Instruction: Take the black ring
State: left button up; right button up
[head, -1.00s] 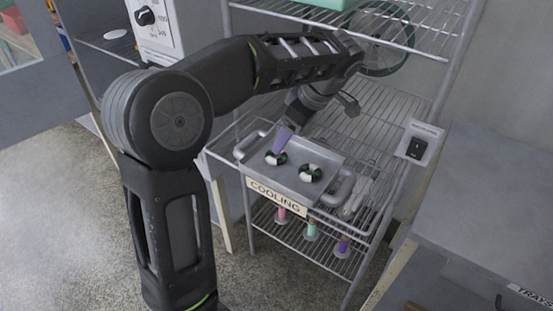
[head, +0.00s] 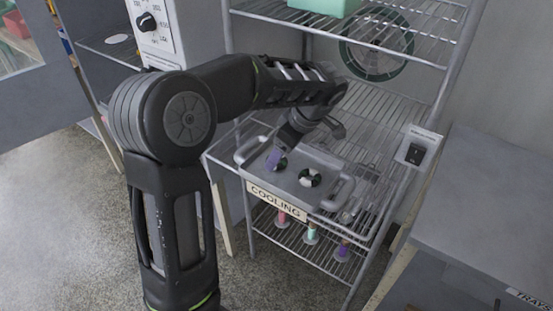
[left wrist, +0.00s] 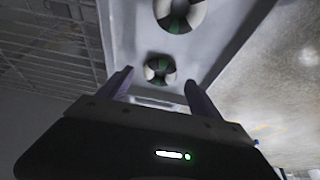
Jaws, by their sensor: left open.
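Two rings with dark, greenish-black and white segments lie on a grey tray (head: 322,193) marked COOLING. In the head view one ring (head: 282,164) is at the left, partly covered by my gripper, and the other ring (head: 310,177) is to its right. No wholly black ring shows. My left gripper (head: 273,160) is at the left ring, its purple fingers pointing down. In the left wrist view the open fingers (left wrist: 159,77) stand apart with a smaller-looking ring (left wrist: 160,69) between them in the picture; contact cannot be told. A larger-looking ring (left wrist: 180,12) is cut by the top edge.
The tray has raised side handles (head: 342,192) and sits on a wire rack (head: 400,110). Pink, green and purple-ended items (head: 311,233) are below it. A switch box (head: 416,147) is on the right post. A grey table (head: 490,215) stands at right.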

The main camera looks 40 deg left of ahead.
aim_at(280, 163)
pick_arm(q)
jog(key=shift+x, duration=1.15)
jog(key=shift+c, duration=0.4)
jog(key=c, duration=1.3)
jog(key=shift+c, duration=0.2)
jog(key=shift+r, duration=0.1)
notch_tip(280, 163, up, 10)
jog(key=shift+p, duration=0.3)
